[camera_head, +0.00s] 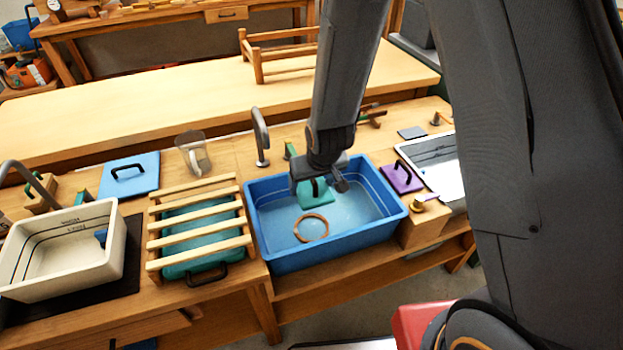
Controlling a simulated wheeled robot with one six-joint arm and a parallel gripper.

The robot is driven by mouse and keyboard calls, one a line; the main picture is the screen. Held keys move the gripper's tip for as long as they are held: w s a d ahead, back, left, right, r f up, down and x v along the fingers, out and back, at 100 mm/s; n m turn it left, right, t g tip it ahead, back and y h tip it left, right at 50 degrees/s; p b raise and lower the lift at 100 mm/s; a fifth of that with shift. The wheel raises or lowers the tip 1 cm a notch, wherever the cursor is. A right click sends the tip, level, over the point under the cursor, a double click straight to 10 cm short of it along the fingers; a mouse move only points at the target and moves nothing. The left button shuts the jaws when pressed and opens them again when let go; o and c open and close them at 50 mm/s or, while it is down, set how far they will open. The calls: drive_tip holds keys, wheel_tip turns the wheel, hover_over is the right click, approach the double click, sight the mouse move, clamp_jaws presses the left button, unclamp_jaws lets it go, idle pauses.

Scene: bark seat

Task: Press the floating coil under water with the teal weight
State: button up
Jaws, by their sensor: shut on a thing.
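The coil (311,228) is a thin brown ring in the blue basin (262,246), toward the front of the water. The teal weight (316,194) is a flat block with a dark handle. My gripper (318,182) is shut on the weight, over the basin's rear half, behind the coil in the picture. The weight looks apart from the coil. I cannot tell whether its underside touches the water. My gripper and wrist hide part of the weight's handle.
A tap (260,136) stands behind the basin. A purple weight (402,177) lies right of it. A slatted rack (200,232) stands left, with a white basin (66,272) beyond it. A blue weight (130,174) and a clear jug (193,153) are behind the rack.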

drive_tip(key=shift+d+f+b, duration=0.1)
drive_tip(key=shift+f+b, duration=1.65)
drive_tip(key=shift+f, duration=0.55)
drive_tip(key=shift+f+b, duration=0.4)
drive_tip(key=shift+f, duration=0.1)
drive_tip(key=shift+s+f+b, duration=0.1)
drive_tip(key=shift+f+b, duration=4.6)
drive_tip(key=shift+f, duration=2.9)
drive_tip(key=o, duration=1.6)
drive_tip(key=shift+o, duration=0.4)
drive_tip(key=shift+r, duration=0.1)
